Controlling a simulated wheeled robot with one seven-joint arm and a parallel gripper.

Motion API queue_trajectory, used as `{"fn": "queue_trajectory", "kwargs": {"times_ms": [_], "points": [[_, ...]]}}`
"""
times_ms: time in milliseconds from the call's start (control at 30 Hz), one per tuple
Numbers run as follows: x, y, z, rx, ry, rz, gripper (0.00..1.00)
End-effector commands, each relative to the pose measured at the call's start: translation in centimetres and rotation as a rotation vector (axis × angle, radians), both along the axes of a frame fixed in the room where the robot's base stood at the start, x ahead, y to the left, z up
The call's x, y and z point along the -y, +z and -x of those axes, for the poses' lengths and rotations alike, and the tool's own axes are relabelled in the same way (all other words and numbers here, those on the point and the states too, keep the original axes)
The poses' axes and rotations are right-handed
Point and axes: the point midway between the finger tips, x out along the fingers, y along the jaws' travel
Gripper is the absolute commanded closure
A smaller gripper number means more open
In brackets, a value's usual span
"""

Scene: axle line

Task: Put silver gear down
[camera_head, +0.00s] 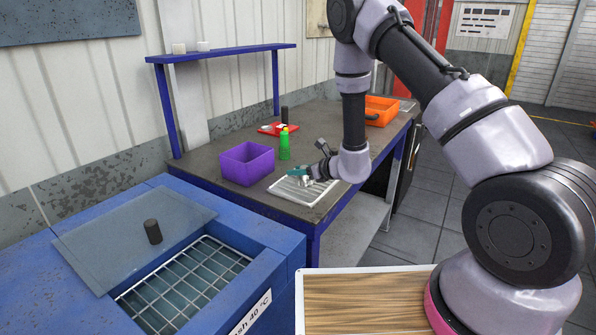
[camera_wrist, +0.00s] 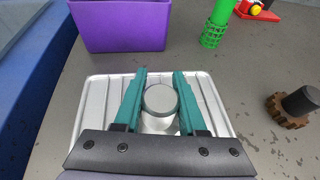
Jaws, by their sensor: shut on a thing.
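My gripper (camera_wrist: 159,78), with teal fingers, is shut on the silver gear (camera_wrist: 160,101). The round grey top of its shaft shows between the fingers; its lower part is mostly hidden by my gripper. Both are over the white ribbed tray (camera_wrist: 93,103), and I cannot tell whether the gear touches it. In the head view, my gripper (camera_head: 299,173) is low over the same tray (camera_head: 284,190) at the front of the workbench.
A purple bin (camera_head: 247,164) and a green cylinder (camera_head: 284,146) stand behind the tray. A brown gear with a dark shaft (camera_wrist: 291,107) lies to its right. An orange crate (camera_head: 381,110) is at the bench's far end. A blue washer (camera_head: 110,215) adjoins the bench.

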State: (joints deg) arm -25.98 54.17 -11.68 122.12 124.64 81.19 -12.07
Motion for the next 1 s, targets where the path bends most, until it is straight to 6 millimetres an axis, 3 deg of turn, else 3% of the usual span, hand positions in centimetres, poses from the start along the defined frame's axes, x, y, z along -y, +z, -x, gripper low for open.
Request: {"fn": "queue_trajectory", "kwargs": {"times_ms": [67,100,133,167,567,1000], "points": [[0.0,-0.2,0.0,0.0,0.0,-0.001,1.0],[0.0,-0.2,0.0,0.0,0.0,0.0,0.45],[0.0,-0.2,0.0,0.0,0.0,0.0,0.33],[0.0,-0.2,0.0,0.0,0.0,0.0,0.3],[0.3,0.3,0.2,0.0,-0.001,0.001,0.3],[6.2,3.6,5.6,-0.001,-0.003,0.0,0.3]]}}
